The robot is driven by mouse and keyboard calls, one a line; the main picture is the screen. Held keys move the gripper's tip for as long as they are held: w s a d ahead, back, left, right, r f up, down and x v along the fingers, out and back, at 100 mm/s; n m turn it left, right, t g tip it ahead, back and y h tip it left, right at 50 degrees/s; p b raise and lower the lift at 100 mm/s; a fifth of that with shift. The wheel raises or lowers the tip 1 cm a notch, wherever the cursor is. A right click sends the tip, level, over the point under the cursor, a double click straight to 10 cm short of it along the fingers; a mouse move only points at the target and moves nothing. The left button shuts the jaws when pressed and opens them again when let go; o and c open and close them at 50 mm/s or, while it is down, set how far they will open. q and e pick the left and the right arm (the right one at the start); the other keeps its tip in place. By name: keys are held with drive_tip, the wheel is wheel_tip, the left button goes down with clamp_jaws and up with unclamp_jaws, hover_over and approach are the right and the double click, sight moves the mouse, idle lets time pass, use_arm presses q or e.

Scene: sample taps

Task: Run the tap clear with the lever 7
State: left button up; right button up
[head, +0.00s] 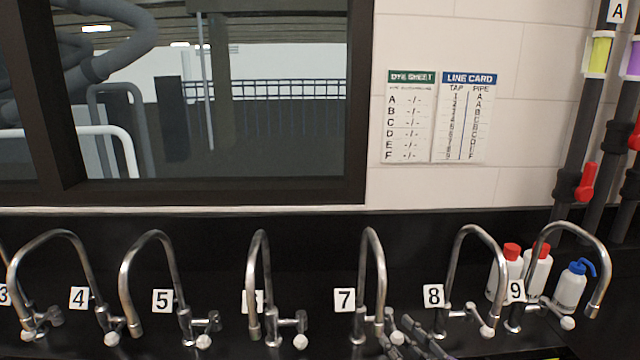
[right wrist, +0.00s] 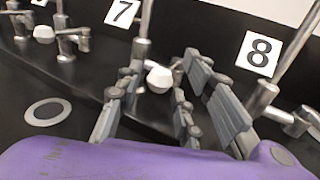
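Tap 7 (head: 372,260) is a steel gooseneck beside a white tag 7 (head: 344,300). Its short side lever ends in a white knob (head: 397,338), partly among my fingers in the head view. The knob (right wrist: 159,79) shows more clearly in the right wrist view. My right gripper (head: 405,332) is at the lower right of tap 7. In the right wrist view, the right gripper (right wrist: 160,72) is open, with the knob seen between its fingertips; contact cannot be told. No water shows at the spout. My left gripper is out of view.
Tap 6 (head: 259,270) stands left of tap 7 and tap 8 (head: 470,245) close right. White bottles with red caps (head: 511,268) and a blue-topped bottle (head: 571,287) stand near tap 9 (head: 590,237). A round drain (right wrist: 48,112) lies in the dark counter.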

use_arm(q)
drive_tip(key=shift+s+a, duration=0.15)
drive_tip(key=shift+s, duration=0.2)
use_arm(e)
drive_tip(key=shift+w+a, duration=0.1)
drive_tip(key=shift+w, duration=0.15)
